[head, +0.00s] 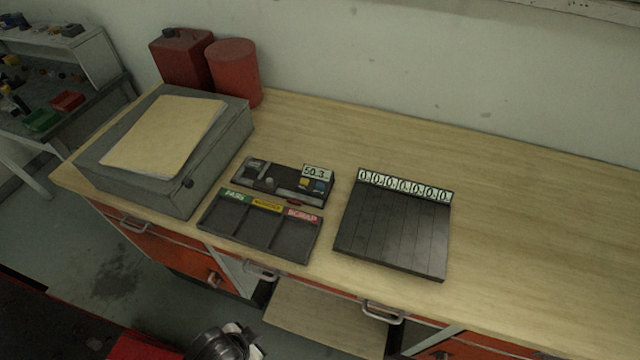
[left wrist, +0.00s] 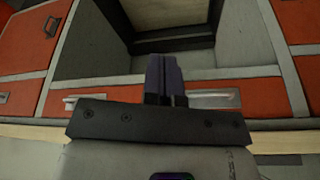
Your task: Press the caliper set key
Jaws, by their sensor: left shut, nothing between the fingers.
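The caliper unit (head: 262,183) lies on the workbench in a dark holder, with a display (head: 316,173) reading about 50.3. Small blue and yellow keys (head: 312,185) sit just below the display; their labels are too small to read, so I cannot tell which is the set key. My left gripper (left wrist: 165,78) is shut and empty in the left wrist view, with drawer fronts behind it. In the head view a part of my left arm shows at the bottom edge, in front of the bench and well short of the caliper. My right gripper is not in view.
A three-compartment tray (head: 208,222) with green, yellow and red labels lies in front of the caliper. A slatted black board (head: 390,235) with several zero counters lies to the right. A grey box (head: 150,185) and red canisters (head: 233,70) stand left. The right bench top (head: 540,230) is clear.

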